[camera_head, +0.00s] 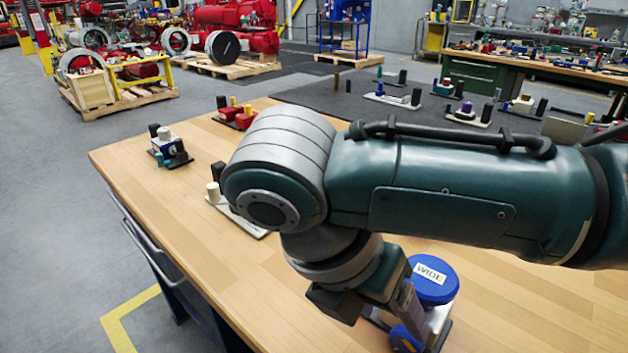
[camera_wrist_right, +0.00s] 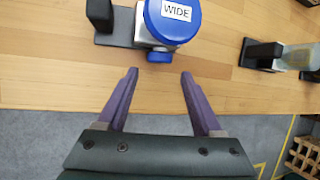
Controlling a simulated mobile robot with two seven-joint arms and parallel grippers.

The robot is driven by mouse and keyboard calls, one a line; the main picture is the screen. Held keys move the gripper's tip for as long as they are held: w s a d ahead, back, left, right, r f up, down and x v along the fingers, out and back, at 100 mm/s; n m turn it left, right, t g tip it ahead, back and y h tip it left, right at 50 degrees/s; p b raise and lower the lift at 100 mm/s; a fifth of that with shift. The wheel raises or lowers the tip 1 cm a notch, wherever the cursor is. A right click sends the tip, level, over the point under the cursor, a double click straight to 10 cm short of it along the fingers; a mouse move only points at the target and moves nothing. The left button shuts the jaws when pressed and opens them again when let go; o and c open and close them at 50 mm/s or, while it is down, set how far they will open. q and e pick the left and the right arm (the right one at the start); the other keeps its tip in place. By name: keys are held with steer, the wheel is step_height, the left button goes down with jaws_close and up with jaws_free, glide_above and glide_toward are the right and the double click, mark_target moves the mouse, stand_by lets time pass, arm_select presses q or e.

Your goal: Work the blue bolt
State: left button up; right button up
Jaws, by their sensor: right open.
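The blue bolt (camera_wrist_right: 160,57) is a small blue knob on the near side of a grey-white valve actuator on a dark base. In the head view the blue bolt (camera_head: 403,340) shows low, partly behind my gripper. A large round blue cap (camera_head: 433,279) labelled "WIDE" tops the actuator; it also shows in the wrist view (camera_wrist_right: 173,20). My right gripper (camera_wrist_right: 158,74) is open, its two purple fingers apart. In the wrist picture the bolt appears just beyond the fingertips, between their lines. In the head view my right gripper (camera_head: 410,316) partly covers the actuator. My left gripper is not in view.
The actuator stands on a wooden workbench (camera_head: 520,300). A black post (camera_wrist_right: 100,14) stands left of it, and another device (camera_wrist_right: 265,52) lies to the right. More small actuators (camera_head: 168,148) stand farther along the bench, with bare wood between.

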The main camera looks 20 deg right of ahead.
mark_target(410, 341)
steer(key=x, duration=0.7)
steer(key=shift+d+f+b, duration=0.15)
steer(key=shift+f+b, duration=0.25)
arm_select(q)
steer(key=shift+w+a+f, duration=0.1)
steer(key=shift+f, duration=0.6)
arm_select(e)
jaws_close()
steer(key=shift+r+p, duration=0.15)
steer(key=shift+p, duration=0.15)
steer(key=t+p, duration=0.1)
steer(key=p, duration=0.1)
steer(key=t+y+p, duration=0.1)
steer(key=p, duration=0.1)
steer(key=s+t+p, duration=0.1)
steer(key=p, duration=0.1)
steer(key=shift+d+r+m, duration=0.15)
steer(key=shift+r+m, duration=0.1)
steer(key=shift+m, duration=0.05)
steer(key=shift+f+t+y+p, duration=0.15)
steer(key=shift+t+y+p, duration=0.15)
steer(key=shift+t+y, duration=0.1)
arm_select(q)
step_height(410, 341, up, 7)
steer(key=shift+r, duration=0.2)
arm_select(e)
steer(key=shift+w+f+m+t+y, duration=0.1)
steer(key=shift+f+m+t+y, duration=0.15)
steer(key=shift+t, duration=0.25)
